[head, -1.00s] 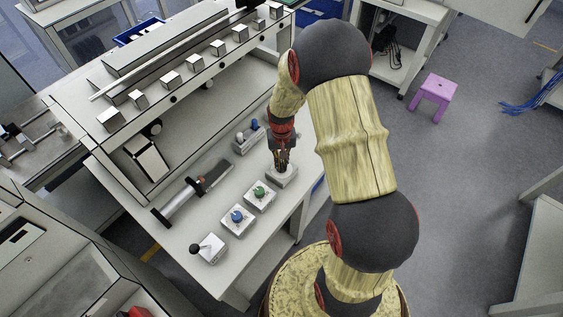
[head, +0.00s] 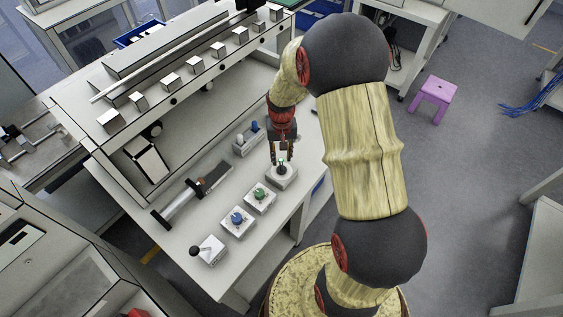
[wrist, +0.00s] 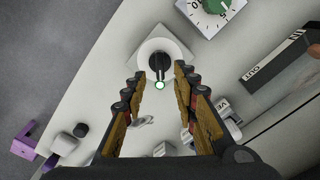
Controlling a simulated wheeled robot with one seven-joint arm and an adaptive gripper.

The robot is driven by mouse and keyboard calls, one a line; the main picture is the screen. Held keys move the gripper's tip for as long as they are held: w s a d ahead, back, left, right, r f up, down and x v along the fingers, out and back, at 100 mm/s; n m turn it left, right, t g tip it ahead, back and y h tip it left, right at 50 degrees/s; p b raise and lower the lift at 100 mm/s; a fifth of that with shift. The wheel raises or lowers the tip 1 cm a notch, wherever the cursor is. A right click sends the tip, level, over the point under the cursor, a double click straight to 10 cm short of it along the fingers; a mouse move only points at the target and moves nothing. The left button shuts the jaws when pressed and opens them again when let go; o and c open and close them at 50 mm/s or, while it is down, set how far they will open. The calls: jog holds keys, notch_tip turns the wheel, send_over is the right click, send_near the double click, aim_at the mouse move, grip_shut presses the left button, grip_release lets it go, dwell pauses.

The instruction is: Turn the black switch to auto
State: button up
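The black switch (head: 282,170) is a knob on a white square box (head: 289,179), at the far end of a row of switch boxes on the bench. In the wrist view the black knob (wrist: 160,61) sits on a round white plate, and a small green-ringed white dot shows at its near end. The plate's markings are not readable. My gripper (head: 282,157) is just above the black switch. In the wrist view its two fingers (wrist: 160,72) are apart, one to each side of the knob, with nothing held. I cannot tell whether they touch it.
The green switch box (head: 259,194) stands beside it, then a blue one (head: 237,217) and a grey lever box (head: 208,249). A small block with blue and white knobs (head: 248,137) and a black-handled tool (head: 198,190) lie behind.

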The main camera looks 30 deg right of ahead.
aim_at(282, 166)
notch_tip(282, 166, up, 6)
jog(key=shift+r, duration=0.25)
jog(key=shift+s, duration=0.1)
dwell(0.4)
jog(key=s+a+r+n+t+b, duration=0.1)
jog(key=s+a+r+n+t, duration=0.1)
jog(key=s+a+r, duration=0.5)
jog(key=s+a+r+n+t+b, duration=0.2)
jog(key=s+a+r, duration=0.5)
jog(key=s+r, duration=0.6)
jog(key=shift+a+r+n+t, duration=0.2)
jog(key=shift+n+t, duration=0.4)
jog(key=shift+t, duration=0.2)
